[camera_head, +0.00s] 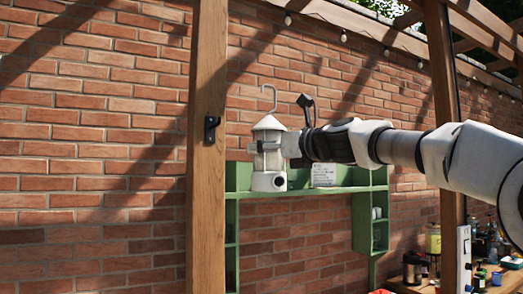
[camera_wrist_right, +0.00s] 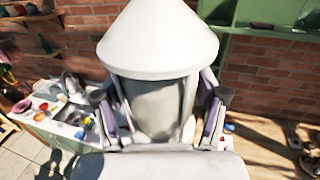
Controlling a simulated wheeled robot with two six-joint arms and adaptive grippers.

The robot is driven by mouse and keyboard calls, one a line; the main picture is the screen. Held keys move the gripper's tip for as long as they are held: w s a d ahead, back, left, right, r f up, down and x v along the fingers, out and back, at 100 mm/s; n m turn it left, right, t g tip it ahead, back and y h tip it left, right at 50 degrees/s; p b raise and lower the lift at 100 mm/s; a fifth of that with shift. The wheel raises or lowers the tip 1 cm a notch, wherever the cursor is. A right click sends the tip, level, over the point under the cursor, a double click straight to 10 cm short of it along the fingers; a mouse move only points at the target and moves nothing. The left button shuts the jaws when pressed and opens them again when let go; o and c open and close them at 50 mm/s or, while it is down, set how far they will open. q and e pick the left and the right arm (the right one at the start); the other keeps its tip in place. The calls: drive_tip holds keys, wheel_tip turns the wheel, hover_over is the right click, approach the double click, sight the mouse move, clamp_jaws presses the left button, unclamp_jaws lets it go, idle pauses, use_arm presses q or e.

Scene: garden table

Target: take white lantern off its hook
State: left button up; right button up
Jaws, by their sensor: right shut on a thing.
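The white lantern (camera_head: 269,181) is upright in the head view, with a cone roof and a thin wire hanger (camera_head: 269,98) above it. My right gripper (camera_head: 283,147), reaching in from the right, is shut on the lantern's body. In the right wrist view the lantern's cone roof (camera_wrist_right: 158,45) fills the upper middle, with a finger on each side of its body. The black hook (camera_head: 211,129) on the wooden post is empty. The lantern and its hanger are to the right of the hook, apart from it in the picture. My left gripper is not in view.
The wooden post (camera_head: 207,230) stands just left of the lantern. A green shelf (camera_head: 340,190) on the brick wall is behind it, holding a pale labelled box (camera_head: 323,174). A cluttered wooden table (camera_head: 412,288) is at lower right.

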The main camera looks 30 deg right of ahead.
drive_tip(key=shift+w+d, duration=0.3)
drive_tip(key=shift+d, duration=0.35)
drive_tip(key=shift+s+d, duration=0.15)
drive_tip(key=shift+d, duration=0.8)
drive_tip(key=shift+a+f, duration=0.1)
